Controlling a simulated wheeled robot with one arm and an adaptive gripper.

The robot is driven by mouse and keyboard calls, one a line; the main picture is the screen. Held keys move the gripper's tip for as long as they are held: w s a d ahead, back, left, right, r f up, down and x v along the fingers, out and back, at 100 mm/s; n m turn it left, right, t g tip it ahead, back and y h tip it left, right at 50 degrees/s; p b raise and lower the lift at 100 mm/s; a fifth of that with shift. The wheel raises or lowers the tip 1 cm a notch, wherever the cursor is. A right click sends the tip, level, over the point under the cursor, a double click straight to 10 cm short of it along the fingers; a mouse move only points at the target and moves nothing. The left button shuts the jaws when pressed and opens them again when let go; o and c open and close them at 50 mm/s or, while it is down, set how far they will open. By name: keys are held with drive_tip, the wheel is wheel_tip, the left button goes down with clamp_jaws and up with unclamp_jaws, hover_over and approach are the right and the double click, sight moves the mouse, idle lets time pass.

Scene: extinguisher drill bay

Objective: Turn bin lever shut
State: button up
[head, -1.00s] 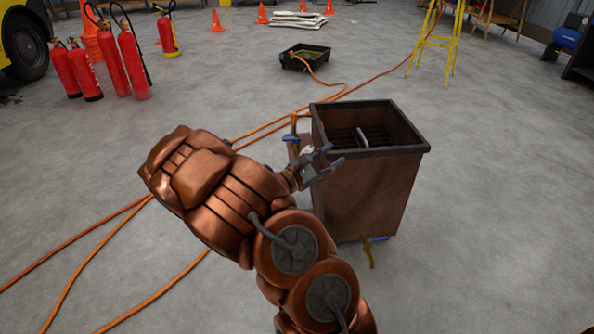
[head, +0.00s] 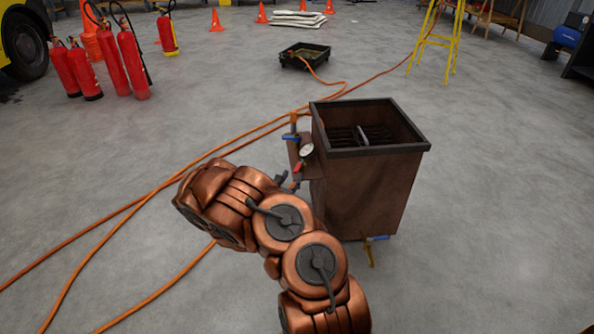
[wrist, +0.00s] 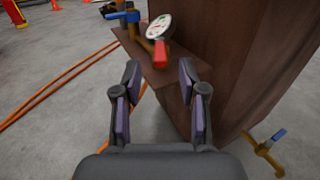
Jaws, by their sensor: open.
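The brown bin (head: 370,190) with a dark rim stands right of my arm. On its left side are a red lever (head: 298,168), a dial gauge (head: 306,151) and a blue lever (head: 291,138). Another blue lever (head: 377,238) sits on a brass fitting low at the front. In the wrist view, the red lever (wrist: 160,54) points toward me beyond the fingertips, below the gauge (wrist: 158,26). My gripper (wrist: 159,85) is open and empty, with a gap to the red lever; in the head view my arm mostly hides it.
Orange hoses (head: 150,195) cross the floor left of the bin. Red extinguishers (head: 131,62), a black tray (head: 304,55) and a yellow ladder (head: 432,45) stand farther back. The floor right of the bin is clear.

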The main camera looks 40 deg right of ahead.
sight(295, 173)
drive_tip(key=shift+b+x, duration=0.8)
drive_tip(key=shift+x, duration=2.05)
clamp_jaws()
